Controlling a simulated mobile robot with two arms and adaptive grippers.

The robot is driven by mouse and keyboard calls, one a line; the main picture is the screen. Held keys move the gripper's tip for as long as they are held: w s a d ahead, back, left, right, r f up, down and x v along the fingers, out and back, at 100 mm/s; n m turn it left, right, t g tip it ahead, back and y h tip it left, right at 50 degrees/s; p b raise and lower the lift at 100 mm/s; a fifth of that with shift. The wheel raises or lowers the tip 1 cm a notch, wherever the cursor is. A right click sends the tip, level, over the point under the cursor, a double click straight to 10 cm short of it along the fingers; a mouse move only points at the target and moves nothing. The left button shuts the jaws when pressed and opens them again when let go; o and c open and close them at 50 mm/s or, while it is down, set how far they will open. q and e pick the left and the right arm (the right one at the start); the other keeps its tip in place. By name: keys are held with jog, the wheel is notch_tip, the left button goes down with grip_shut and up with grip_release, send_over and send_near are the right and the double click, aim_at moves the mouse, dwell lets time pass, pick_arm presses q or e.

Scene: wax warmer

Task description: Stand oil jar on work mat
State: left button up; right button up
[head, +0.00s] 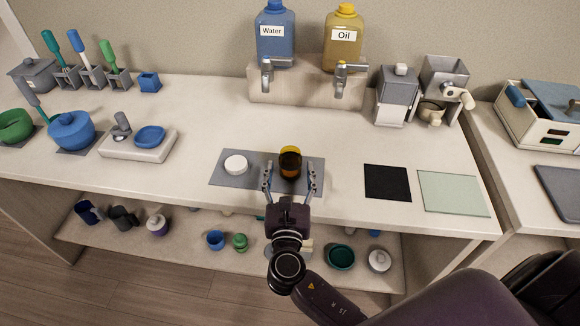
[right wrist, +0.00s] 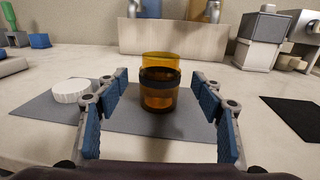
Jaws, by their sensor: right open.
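The oil jar (head: 290,162) is an amber, see-through jar with a dark band, open at the top. It stands upright on the grey work mat (head: 226,181), right of its middle; the jar also shows in the right wrist view (right wrist: 159,92). My right gripper (head: 291,184) is open at the front of the mat, its fingers spread left and right of the jar. In the right wrist view, the fingers (right wrist: 160,115) show clear gaps to the jar. A white round lid (head: 236,165) lies on the mat's left part. My left gripper is not in view.
Behind the mat stand a blue Water jug (head: 275,35) and a yellow Oil jug (head: 342,38) with taps. A black mat (head: 387,183) and a pale green mat (head: 453,193) lie to the right. The counter between the mat and the taps is clear.

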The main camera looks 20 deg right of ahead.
jog(key=shift+v, duration=2.15)
jog(key=v, duration=1.2)
